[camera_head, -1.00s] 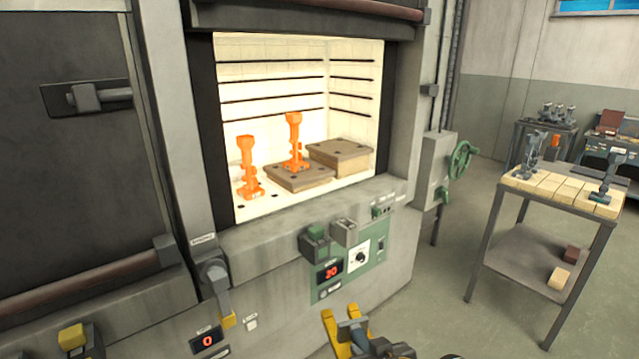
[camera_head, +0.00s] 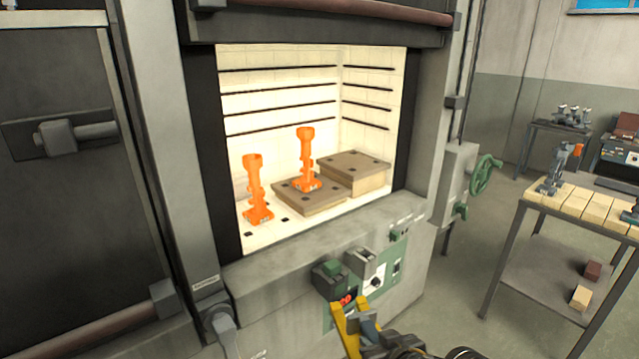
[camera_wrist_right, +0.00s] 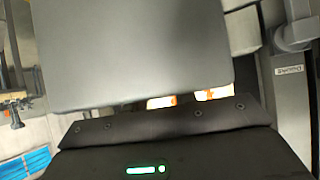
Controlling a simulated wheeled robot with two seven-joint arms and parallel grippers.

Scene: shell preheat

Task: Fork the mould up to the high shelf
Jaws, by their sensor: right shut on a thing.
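Two glowing orange moulds stand upright in the open furnace. One mould (camera_head: 257,190) is on the furnace floor at the left; another mould (camera_head: 306,165) is on the low brown block shelf (camera_head: 318,203). The higher block shelf (camera_head: 354,164) behind to the right is bare. My right gripper (camera_head: 354,310) shows with yellow fingers at the bottom of the head view, outside and below the furnace opening. It is shut on a grey thing, mostly hidden. In the right wrist view a large grey plate (camera_wrist_right: 140,55) blocks most of the scene. My left gripper is not in view.
The furnace sill (camera_head: 320,235) and a green control panel (camera_head: 375,285) lie between the gripper and the chamber. A dark furnace door (camera_head: 70,210) fills the left. Floor is open between.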

